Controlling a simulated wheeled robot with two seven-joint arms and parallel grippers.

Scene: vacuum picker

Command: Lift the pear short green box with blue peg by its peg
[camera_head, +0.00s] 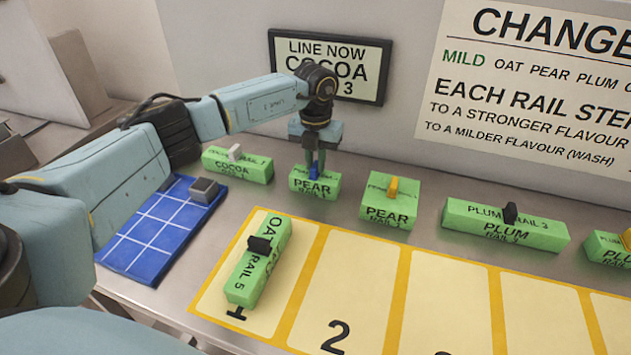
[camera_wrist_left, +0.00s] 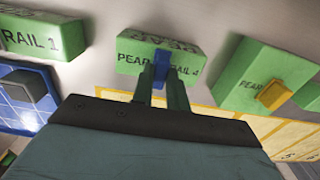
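The short green box labelled PEAR (camera_head: 315,187) stands at the back of the table, below the LINE NOW sign, with a blue peg (camera_head: 314,172) on top. My left gripper (camera_head: 315,164) points down from above it. In the left wrist view the two fingers (camera_wrist_left: 160,88) stand close together, one on each side of the blue peg (camera_wrist_left: 162,66), and appear shut on it. The pear box (camera_wrist_left: 135,50) also shows there, just beyond the fingertips. I see no clear gap between the box and the table. My right gripper is not in view.
A green COCOA box with a white peg (camera_head: 238,166) stands to the left, a larger PEAR box with a yellow peg (camera_head: 388,212) to the right. A long PLUM box (camera_head: 500,226) lies farther right. An OAT box (camera_head: 252,275) lies in slot 1; slot 2 (camera_head: 350,290) is empty.

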